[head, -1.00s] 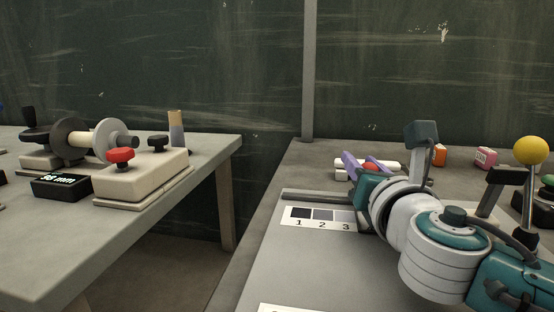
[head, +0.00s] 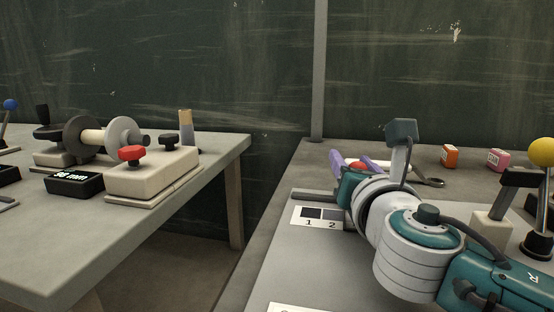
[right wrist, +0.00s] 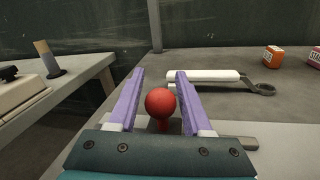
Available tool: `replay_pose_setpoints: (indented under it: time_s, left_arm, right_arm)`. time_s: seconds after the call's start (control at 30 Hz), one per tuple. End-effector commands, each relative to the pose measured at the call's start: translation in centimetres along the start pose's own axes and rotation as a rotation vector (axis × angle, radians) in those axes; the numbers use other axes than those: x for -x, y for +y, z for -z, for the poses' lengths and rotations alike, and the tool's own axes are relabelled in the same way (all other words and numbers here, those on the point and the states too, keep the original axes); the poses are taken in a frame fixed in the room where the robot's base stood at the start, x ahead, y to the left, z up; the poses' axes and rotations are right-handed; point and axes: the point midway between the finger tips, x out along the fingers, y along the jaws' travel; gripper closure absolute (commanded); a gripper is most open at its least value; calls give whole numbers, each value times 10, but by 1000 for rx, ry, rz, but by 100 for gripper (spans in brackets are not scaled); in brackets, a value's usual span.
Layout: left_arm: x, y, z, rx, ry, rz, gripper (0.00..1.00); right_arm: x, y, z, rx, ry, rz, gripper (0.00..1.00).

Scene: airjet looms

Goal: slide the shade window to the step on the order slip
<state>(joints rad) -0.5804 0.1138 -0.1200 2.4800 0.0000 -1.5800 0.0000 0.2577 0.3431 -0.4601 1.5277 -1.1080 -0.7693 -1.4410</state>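A white shade card (head: 315,225) lies on the right table, with dark squares above printed numbers; 1 and 2 show, and my right arm covers its right part. A grey rail (head: 312,194) runs behind it. My right gripper (head: 352,161) is over the rail, its purple fingers apart. In the right wrist view, my right gripper (right wrist: 160,74) has a red ball knob (right wrist: 160,102) between its fingers, with a narrow gap on each side. The shade window itself is mostly hidden. A white paper (head: 290,308) is cut off at the bottom edge; its text is unreadable. My left gripper is out of view.
Behind the knob lies a white-handled tool with a ring end (right wrist: 262,89). Orange (head: 450,156) and pink (head: 496,160) boxes stand farther back. A yellow-ball lever (head: 541,155) stands right of my arm. A separate left table (head: 60,245) holds a spool device.

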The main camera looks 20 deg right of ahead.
Motion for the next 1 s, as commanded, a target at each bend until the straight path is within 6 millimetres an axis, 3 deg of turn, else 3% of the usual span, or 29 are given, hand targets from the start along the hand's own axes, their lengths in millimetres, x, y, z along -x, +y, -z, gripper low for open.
replay_pose_setpoints:
  time_s: [0.13,0.47,0.8,1.0]
  left_arm:
    - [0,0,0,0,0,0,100]
    - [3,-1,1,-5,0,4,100]
    - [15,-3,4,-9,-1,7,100]
    - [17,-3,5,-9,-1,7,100]
  right_arm:
    - [0,0,0,1,0,0,34]
    - [8,0,0,2,3,0,34]
    - [72,0,0,1,5,0,34]
    - [96,0,0,0,1,1,34]
